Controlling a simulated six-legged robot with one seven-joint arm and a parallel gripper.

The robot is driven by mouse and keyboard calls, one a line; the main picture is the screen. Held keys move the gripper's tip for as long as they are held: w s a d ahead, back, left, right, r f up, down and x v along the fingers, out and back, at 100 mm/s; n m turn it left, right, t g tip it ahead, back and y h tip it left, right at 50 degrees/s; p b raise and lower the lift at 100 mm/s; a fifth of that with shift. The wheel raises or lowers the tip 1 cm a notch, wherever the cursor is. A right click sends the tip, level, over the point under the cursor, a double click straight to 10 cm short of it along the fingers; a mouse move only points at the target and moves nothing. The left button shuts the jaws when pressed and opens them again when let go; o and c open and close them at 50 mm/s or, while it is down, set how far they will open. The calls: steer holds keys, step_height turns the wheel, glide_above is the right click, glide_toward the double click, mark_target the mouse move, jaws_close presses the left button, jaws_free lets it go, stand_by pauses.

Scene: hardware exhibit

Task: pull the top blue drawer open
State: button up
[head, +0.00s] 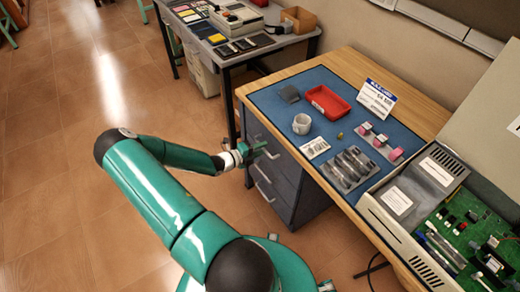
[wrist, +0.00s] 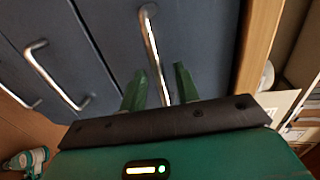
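The top blue drawer (wrist: 200,35) is the front nearest the wooden table edge in the wrist view, and it looks shut. Its metal bar handle (wrist: 152,40) runs down the picture between my two green fingers. My gripper (wrist: 160,85) is open, with one finger on each side of the handle and a gap visible around it. In the head view my gripper (head: 258,150) is in front of the upper part of the blue drawer cabinet (head: 305,190) and hides part of the top drawer. Whether a finger touches the handle or the drawer front, I cannot tell.
Two lower drawer handles (wrist: 57,80) show at the left in the wrist view. The tiled floor (head: 80,90) to the left is clear.

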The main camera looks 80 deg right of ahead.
jaws_close()
steer(key=shift+w+a, duration=0.1)
steer(key=f+v, duration=0.3)
steer(key=v, duration=1.1)
steer(key=w+f+v, duration=0.1)
steer(key=f+v, duration=0.2)
steer(key=v, duration=1.2)
steer(key=shift+a, duration=0.4)
jaws_free()
